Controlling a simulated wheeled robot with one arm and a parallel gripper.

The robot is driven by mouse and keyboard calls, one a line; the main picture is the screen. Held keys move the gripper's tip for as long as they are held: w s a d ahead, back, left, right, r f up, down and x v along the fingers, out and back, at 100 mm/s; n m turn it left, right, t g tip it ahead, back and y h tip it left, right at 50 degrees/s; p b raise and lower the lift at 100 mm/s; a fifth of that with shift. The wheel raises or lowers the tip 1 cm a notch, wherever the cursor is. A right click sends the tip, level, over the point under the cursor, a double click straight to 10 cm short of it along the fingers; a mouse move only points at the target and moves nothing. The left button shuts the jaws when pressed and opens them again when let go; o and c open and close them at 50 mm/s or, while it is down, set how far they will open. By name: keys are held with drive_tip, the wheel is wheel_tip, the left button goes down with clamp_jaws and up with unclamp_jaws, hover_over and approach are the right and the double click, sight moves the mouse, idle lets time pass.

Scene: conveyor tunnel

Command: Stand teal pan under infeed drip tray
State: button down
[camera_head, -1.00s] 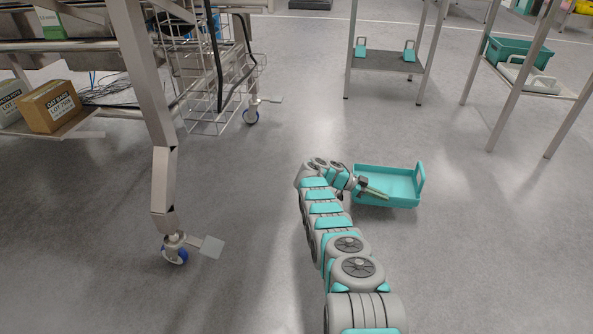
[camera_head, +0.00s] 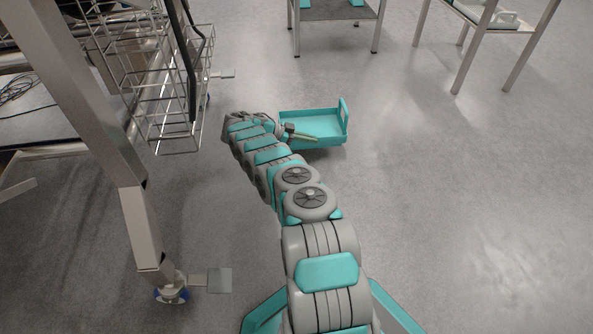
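The teal pan (camera_head: 300,118) is a shallow open box with an upright handle at its right end, out on the grey floor area near the middle of the camera_head view. The pan looks level. I cannot tell whether it touches the floor. I cannot pick out the infeed drip tray for certain.
A metal frame leg (camera_head: 135,215) on a blue caster (camera_head: 172,294) with a flat pedal stands at left. A wire basket (camera_head: 160,100) hangs behind it, left of my arm. A low shelf (camera_head: 40,130) is at far left. Two tables stand at the back. Floor at right is clear.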

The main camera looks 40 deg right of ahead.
drive_tip(key=shift+s+a+f+b, duration=0.15)
drive_tip(key=shift+s+a+f, duration=0.85)
drive_tip(key=shift+a, duration=0.95)
drive_tip(key=shift+s+a+f+b, duration=0.1)
drive_tip(key=shift+s+a+f, duration=0.45)
drive_tip(key=shift+s+a, duration=1.15)
drive_tip(key=shift+s+a+f+b, duration=0.15)
drive_tip(key=shift+s+a+f, duration=0.7)
drive_tip(key=shift+a, duration=1.4)
drive_tip(key=c, duration=1)
unclamp_jaws()
drive_tip(key=shift+c, duration=0.2)
drive_tip(key=shift+a+r, duration=0.15)
drive_tip(key=shift+r, duration=0.05)
drive_tip(key=v, duration=0.4)
drive_tip(key=shift+w+a, duration=0.15)
drive_tip(key=w+a, duration=0.2)
drive_tip(key=a, duration=0.1)
drive_tip(key=w+a, duration=0.2)
drive_tip(key=a, duration=0.2)
drive_tip(key=w+a, duration=0.2)
drive_tip(key=a, duration=0.1)
drive_tip(key=shift+w+a, duration=0.15)
drive_tip(key=shift+a, duration=0.05)
